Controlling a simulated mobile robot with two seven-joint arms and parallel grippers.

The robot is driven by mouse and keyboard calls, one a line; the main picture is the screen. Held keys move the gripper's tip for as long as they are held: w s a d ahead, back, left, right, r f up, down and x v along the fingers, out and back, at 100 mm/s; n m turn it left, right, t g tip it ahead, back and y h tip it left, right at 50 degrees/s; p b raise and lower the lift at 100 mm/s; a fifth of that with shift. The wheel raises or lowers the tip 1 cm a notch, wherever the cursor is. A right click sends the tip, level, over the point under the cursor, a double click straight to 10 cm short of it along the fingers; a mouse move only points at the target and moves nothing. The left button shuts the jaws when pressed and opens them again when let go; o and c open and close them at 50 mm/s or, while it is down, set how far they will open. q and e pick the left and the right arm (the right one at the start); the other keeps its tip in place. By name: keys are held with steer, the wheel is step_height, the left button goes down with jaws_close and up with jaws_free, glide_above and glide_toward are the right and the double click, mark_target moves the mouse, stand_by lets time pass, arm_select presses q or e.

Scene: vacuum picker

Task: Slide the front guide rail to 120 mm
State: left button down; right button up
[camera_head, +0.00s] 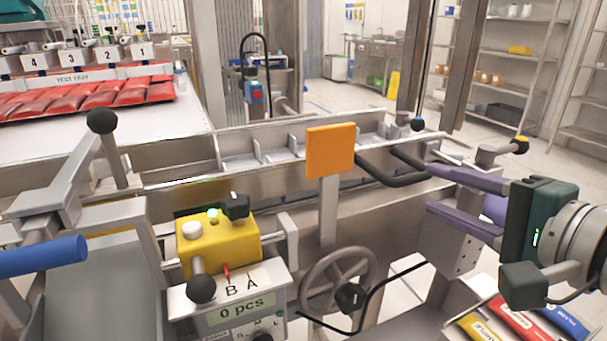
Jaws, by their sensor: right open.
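The long metal rail (275,179) on the near side of the channel appears to be the front guide rail. It runs from centre left to the right behind an orange plate (330,150) on a grey post. No millimetre scale can be read. My right gripper (428,188) comes in from the right with its purple fingers apart. They are close to a dark curved bar (385,174) right of the orange plate. I cannot tell whether they touch it. Nothing is seen held. My left gripper is out of view.
A yellow box (218,243) with knobs stands above a "0 pcs" panel (240,308). A handwheel (338,285) is below the plate. A black-knobbed lever (101,122) and blue handle (42,257) are at left. Red packs (90,98) lie behind.

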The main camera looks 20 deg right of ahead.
steer(key=b+x, duration=0.1)
steer(key=x, duration=0.8)
steer(key=shift+w+a, duration=0.1)
jaws_close()
stand_by(1.2)
